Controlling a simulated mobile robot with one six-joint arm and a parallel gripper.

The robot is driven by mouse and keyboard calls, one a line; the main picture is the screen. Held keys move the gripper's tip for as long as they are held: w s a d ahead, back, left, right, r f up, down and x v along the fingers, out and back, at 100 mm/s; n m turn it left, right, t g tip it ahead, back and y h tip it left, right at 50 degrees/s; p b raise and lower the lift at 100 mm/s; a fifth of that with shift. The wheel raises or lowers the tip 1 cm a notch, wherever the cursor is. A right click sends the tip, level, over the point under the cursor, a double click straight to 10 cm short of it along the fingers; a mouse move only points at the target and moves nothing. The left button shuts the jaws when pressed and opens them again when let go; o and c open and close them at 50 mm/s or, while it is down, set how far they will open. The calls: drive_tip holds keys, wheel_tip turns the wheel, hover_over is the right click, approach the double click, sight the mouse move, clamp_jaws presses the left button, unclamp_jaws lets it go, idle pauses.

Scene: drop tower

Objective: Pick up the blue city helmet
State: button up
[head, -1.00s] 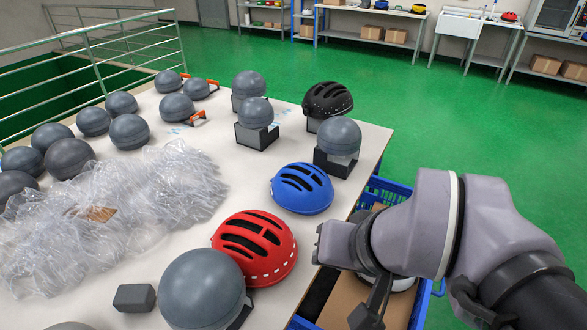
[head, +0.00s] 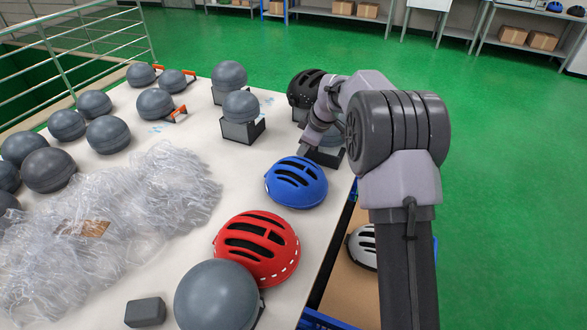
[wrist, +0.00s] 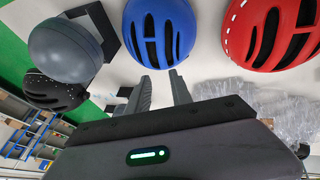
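The blue city helmet (head: 296,183) sits on the white table near its right edge, and it also shows in the wrist view (wrist: 160,32). My gripper (wrist: 159,77) is open and empty, its two fingers apart and pointing at the helmet's lower edge in the wrist view. No contact with the helmet shows. In the head view my gripper is just behind and above the helmet, its fingertips small and hard to make out.
A red helmet (head: 257,247) sits close in front, and a black helmet (head: 303,88) stands behind. Grey balls (head: 240,106), some on dark stands, and a heap of clear plastic (head: 130,205) cover much of the table (head: 190,135). A white helmet (head: 362,246) lies below the table's right edge.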

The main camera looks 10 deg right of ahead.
sight(290, 168)
drive_tip(key=b+x, duration=0.2)
drive_tip(key=x, duration=0.6)
drive_tip(key=b+x, duration=0.3)
drive_tip(key=x, duration=0.6)
drive_tip(key=shift+s+a, duration=0.1)
drive_tip(key=shift+a, duration=0.15)
drive_tip(key=shift+r, duration=0.1)
clamp_jaws()
